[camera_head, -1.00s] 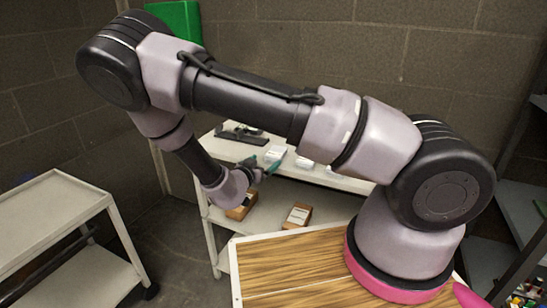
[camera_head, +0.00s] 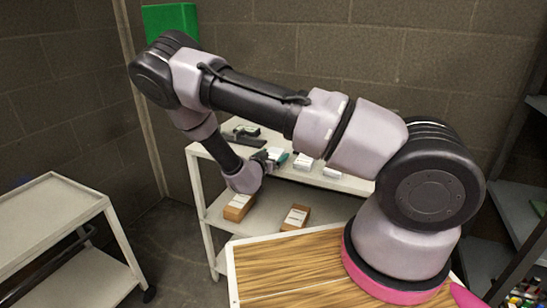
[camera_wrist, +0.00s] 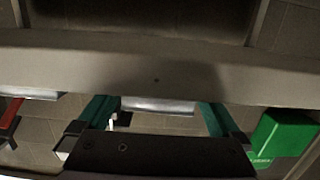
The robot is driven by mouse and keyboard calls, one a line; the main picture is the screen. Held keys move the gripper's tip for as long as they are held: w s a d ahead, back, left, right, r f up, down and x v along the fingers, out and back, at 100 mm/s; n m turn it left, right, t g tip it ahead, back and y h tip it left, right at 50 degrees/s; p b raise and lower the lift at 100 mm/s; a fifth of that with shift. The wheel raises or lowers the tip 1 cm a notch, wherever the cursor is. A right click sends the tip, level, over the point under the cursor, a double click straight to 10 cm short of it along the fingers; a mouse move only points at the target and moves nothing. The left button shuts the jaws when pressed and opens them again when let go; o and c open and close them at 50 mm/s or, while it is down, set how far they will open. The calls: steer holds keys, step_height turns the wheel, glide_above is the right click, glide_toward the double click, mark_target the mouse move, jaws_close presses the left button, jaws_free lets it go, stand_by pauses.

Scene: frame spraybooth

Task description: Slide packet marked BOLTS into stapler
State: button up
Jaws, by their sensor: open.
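A black stapler (camera_head: 240,134) lies on the top shelf of the white rack. White packets (camera_head: 304,160) lie to its right on the same shelf; their markings are too small to read, so I cannot tell which is BOLTS. My gripper (camera_head: 273,158), with teal fingers, is at the shelf's front edge, beside the leftmost packet. In the wrist view, my gripper (camera_wrist: 160,108) is open, and a pale packet edge (camera_wrist: 158,104) shows between its fingers. I cannot tell whether the fingers touch it.
Cardboard boxes (camera_head: 295,217) stand on the lower shelf. The shelf edge (camera_wrist: 160,62) crosses the wrist view close by. A green box (camera_head: 171,25) is on the back wall. A pale cart (camera_head: 50,205) stands at left, its top bare.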

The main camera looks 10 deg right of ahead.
steer(key=shift+c, duration=0.3)
steer(key=c, duration=1.3)
